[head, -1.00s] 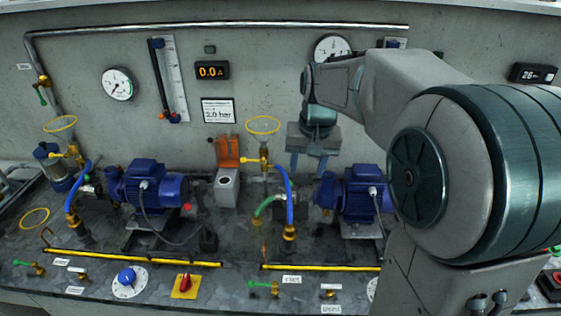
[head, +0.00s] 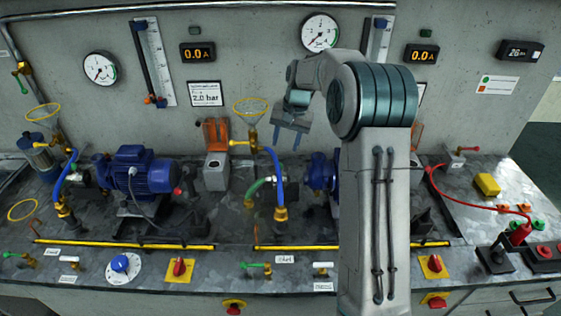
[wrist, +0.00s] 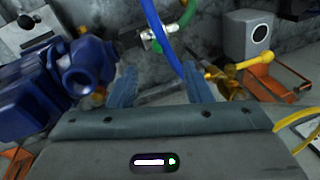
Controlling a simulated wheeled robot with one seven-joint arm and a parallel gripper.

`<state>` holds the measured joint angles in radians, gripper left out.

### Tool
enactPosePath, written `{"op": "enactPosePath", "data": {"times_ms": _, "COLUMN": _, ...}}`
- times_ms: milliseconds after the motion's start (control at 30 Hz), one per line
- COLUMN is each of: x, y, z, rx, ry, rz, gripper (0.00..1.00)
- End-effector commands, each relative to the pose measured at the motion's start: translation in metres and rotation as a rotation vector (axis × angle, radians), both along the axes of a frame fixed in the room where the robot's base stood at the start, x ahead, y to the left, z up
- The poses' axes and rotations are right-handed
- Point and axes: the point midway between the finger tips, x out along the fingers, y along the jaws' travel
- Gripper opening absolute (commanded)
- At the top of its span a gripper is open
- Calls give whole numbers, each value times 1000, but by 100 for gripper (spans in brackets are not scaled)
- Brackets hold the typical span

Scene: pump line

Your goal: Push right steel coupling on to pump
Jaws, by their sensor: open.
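The right pump (head: 319,172) is blue, mostly hidden behind my arm in the head view. The steel coupling (wrist: 153,42) is a small silver piece at the end of a green hose (wrist: 187,14), apart from the port. In the head view the green hose (head: 258,187) curves beside a blue hose (head: 279,174). My gripper (head: 286,141) is open and empty, above and behind the hoses. In the wrist view its fingers (wrist: 160,84) are spread with nothing between them.
A yellow-handled valve (head: 246,143) and a grey block with an orange bracket (head: 215,172) stand left of the gripper. The left pump (head: 140,172) is farther left. A yellow bar (head: 300,247) runs along the bench front. A red cable (head: 470,200) lies at right.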

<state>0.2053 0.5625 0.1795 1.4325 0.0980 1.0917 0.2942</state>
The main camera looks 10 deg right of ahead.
Motion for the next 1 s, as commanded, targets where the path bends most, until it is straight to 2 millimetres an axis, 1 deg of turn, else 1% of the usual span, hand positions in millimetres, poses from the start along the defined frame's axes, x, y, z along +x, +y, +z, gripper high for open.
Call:
{"op": "enactPosePath", "data": {"times_ms": 33, "x": 0, "y": 3, "z": -12, "rx": 0, "ry": 6, "rz": 1, "gripper": 45}}
{"op": "enactPosePath", "data": {"times_ms": 200, "x": 3, "y": 9, "z": -46, "rx": 1, "ry": 4, "rz": 1, "gripper": 45}}
{"op": "enactPosePath", "data": {"times_ms": 300, "x": 4, "y": 12, "z": -63, "rx": 0, "ry": 3, "rz": 1, "gripper": 45}}
{"op": "enactPosePath", "data": {"times_ms": 400, "x": 5, "y": 14, "z": -75, "rx": 1, "ry": 2, "rz": 0, "gripper": 45}}
{"op": "enactPosePath", "data": {"times_ms": 600, "x": 6, "y": 16, "z": -86, "rx": 0, "ry": 0, "rz": 0, "gripper": 45}}
{"op": "enactPosePath", "data": {"times_ms": 833, "x": 6, "y": 16, "z": -86, "rx": 0, "ry": 0, "rz": 0, "gripper": 45}}
{"op": "enactPosePath", "data": {"times_ms": 867, "x": 6, "y": 16, "z": -86, "rx": 0, "ry": 0, "rz": 0, "gripper": 42}}
{"op": "enactPosePath", "data": {"times_ms": 900, "x": 6, "y": 16, "z": -86, "rx": 0, "ry": 0, "rz": 0, "gripper": 31}}
{"op": "enactPosePath", "data": {"times_ms": 967, "x": 6, "y": 16, "z": -86, "rx": 0, "ry": 0, "rz": 0, "gripper": 15}}
{"op": "enactPosePath", "data": {"times_ms": 1000, "x": 6, "y": 16, "z": -86, "rx": 0, "ry": 0, "rz": 0, "gripper": 3}}
